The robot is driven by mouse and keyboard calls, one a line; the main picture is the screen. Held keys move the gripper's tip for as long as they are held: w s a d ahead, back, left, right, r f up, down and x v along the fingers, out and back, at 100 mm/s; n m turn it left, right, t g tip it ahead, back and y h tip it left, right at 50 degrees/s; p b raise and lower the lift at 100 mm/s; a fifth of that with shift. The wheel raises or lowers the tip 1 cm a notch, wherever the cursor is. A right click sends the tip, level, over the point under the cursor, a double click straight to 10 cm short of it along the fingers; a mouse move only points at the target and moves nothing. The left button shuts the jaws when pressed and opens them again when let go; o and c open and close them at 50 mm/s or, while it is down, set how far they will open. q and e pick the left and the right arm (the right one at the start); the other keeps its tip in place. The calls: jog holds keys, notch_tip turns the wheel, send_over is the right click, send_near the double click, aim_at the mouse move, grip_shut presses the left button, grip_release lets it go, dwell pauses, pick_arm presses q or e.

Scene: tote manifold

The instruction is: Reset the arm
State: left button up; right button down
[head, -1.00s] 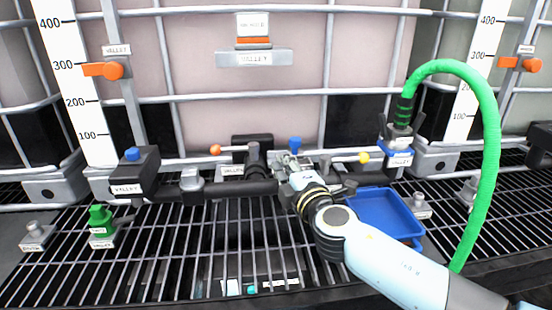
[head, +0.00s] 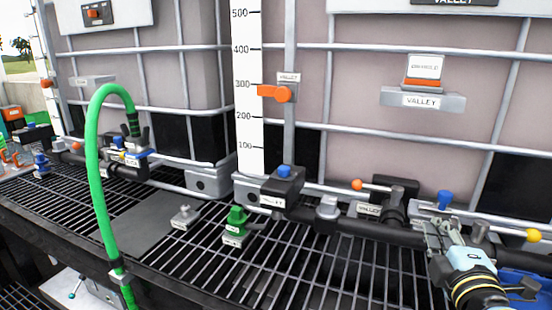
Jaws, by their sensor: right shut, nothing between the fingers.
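My right arm comes in at the lower right of the head view, a light blue and black wrist with gold rings. Its gripper (head: 438,232) is shut and empty, at the black pipe manifold (head: 372,234) close to a valve with a blue knob (head: 445,199). I cannot tell whether the fingers touch the manifold. My left gripper is not in view.
A green hose (head: 93,180) arches up at the left. A blue tray (head: 526,283) is partly hidden by my wrist. Caged totes stand behind.

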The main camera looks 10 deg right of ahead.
jog(key=s+d+f+m+g+h, duration=0.25)
jog(key=s+m+g, duration=0.45)
jog(key=s+m, duration=0.4)
jog(key=s+a+f+m+g+y, duration=0.1)
jog(key=s+a+f+g+y, duration=0.2)
jog(key=s+a+g+y, duration=0.7)
jog(key=s+d+f+t+h+b, duration=0.1)
jog(key=s+f+b, duration=0.15)
jog(key=f, duration=1.25)
jog(key=s+f+t+h+b, duration=0.1)
jog(key=s+f, duration=0.2)
jog(key=f, duration=1.3)
jog(key=s+f+m+b, duration=0.1)
jog(key=s+f, duration=1.5)
jog(key=s, duration=0.1)
jog(key=shift+s+d+f+g+b, duration=0.2)
jog(key=shift+s+d+g+b, duration=0.1)
jog(key=shift+d+g+b, duration=0.15)
